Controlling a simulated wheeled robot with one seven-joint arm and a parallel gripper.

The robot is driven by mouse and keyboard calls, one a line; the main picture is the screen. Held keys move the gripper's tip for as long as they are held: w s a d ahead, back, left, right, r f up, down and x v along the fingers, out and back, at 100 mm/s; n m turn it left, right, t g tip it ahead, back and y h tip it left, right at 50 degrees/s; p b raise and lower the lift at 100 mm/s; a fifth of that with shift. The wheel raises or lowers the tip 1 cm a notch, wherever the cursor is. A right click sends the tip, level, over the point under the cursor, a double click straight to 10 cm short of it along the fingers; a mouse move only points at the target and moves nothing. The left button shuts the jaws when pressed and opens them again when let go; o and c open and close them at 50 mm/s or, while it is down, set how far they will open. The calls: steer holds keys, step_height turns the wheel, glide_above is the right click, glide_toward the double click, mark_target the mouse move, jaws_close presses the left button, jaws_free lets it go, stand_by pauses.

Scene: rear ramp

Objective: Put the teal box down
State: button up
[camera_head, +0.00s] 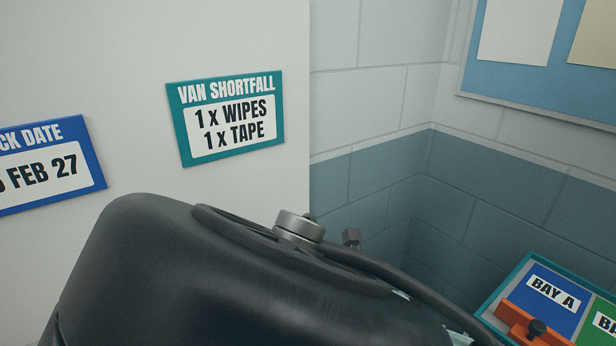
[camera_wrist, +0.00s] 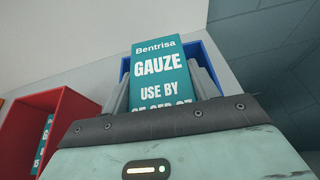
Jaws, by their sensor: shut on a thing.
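The teal box (camera_wrist: 158,68) shows in the wrist view, with white lettering "Bentrisa", "GAUZE" and "USE BY"; the date line below is partly cut off. My gripper (camera_wrist: 163,88) is shut on it, a grey finger on each side. The box's lower end is hidden behind the gripper body. A blue bin (camera_wrist: 212,52) frames the box from behind; I cannot tell whether the box is inside it or in front of it. The head view shows neither the box nor my fingers, as my dark arm fills its lower middle.
A red bin (camera_wrist: 62,112) at left in the wrist view holds another teal item (camera_wrist: 44,145). In the head view, a "VAN SHORTFALL" sign (camera_head: 228,116) and a blue date sign (camera_head: 48,168) hang on the white wall. A teal-edged panel marked "BAY A" (camera_head: 552,295) with an orange part (camera_head: 520,322) is lower right.

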step_height(320, 180, down, 9)
steer(key=shift+r+p, duration=0.1)
steer(key=shift+p, duration=0.6)
steer(key=shift+f, duration=0.2)
steer(key=o, duration=1.1)
